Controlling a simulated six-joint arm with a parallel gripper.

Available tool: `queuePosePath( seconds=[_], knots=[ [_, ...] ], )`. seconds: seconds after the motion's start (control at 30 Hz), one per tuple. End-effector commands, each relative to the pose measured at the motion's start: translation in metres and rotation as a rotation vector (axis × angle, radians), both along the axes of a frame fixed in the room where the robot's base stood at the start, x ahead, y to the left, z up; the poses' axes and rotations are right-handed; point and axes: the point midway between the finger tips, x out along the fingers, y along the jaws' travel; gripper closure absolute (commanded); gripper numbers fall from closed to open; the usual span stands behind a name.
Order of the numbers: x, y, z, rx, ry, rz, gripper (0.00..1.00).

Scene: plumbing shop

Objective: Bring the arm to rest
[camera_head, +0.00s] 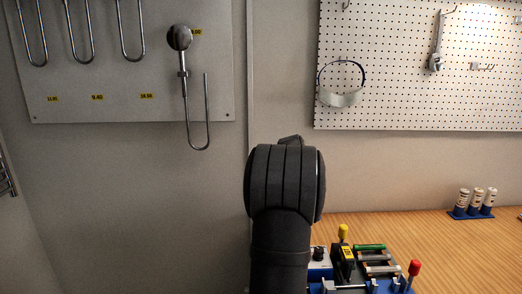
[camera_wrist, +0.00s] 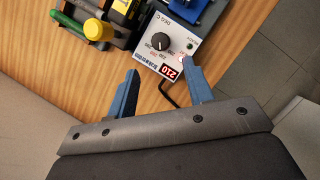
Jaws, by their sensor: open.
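My gripper (camera_wrist: 160,92) shows in the wrist view as two blue fingers spread apart, with nothing between them. It is above the wooden table, close to a white control box (camera_wrist: 163,42) with a black knob and a red display reading 210. Whether a finger touches the box cannot be told. In the head view my arm rises at the centre and hides part of the table; the fingers are not visible there.
A wooden table (camera_head: 430,233) carries a tool cluster with a yellow-handled tool (camera_head: 343,233) and a red-capped tool (camera_head: 414,268). White bottles (camera_head: 477,198) stand in a blue holder at the right. A pegboard (camera_head: 400,100) hangs behind; a shower head (camera_head: 180,38) hangs at left.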

Motion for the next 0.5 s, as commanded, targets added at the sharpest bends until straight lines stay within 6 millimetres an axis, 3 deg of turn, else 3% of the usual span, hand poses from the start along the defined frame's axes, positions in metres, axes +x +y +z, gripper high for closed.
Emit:
queuePosePath(
  seconds=[0.2, 0.5],
  knots=[
    [0.012, 0.011, 0.038, 0.0, -0.002, -0.001, 0.53],
    [0.019, 0.019, 0.064, 0.0, 0.0, -0.001, 0.53]
  ],
)
